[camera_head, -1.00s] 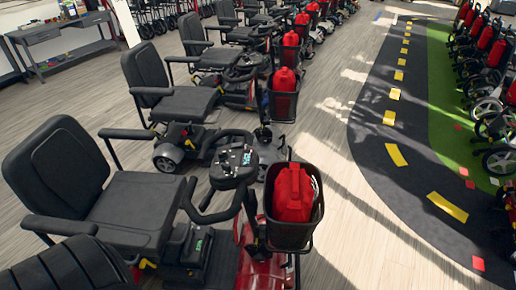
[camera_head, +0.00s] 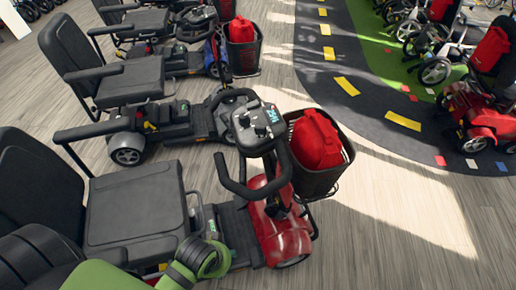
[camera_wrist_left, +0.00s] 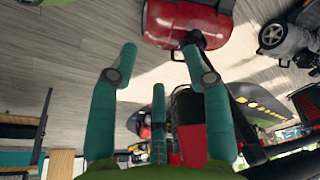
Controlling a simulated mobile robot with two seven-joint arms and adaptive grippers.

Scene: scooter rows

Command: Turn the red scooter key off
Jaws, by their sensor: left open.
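The red scooter (camera_head: 278,232) stands nearest in the head view, with a red front shroud, a black seat and a front basket. Its dark console (camera_head: 257,124) with a lit display sits on the tiller between the black handlebars. I cannot make out the key. A green and black part of my left arm shows low in the head view, beside the seat; the gripper itself is not clear there. In the left wrist view my left gripper (camera_wrist_left: 158,62) has its teal fingers spread, with nothing between them. A red scooter body (camera_wrist_left: 190,24) shows beyond the fingertips. My right gripper is out of view.
Open wooden floor (camera_head: 400,225) lies to the right, before the dark road mat (camera_head: 350,105).

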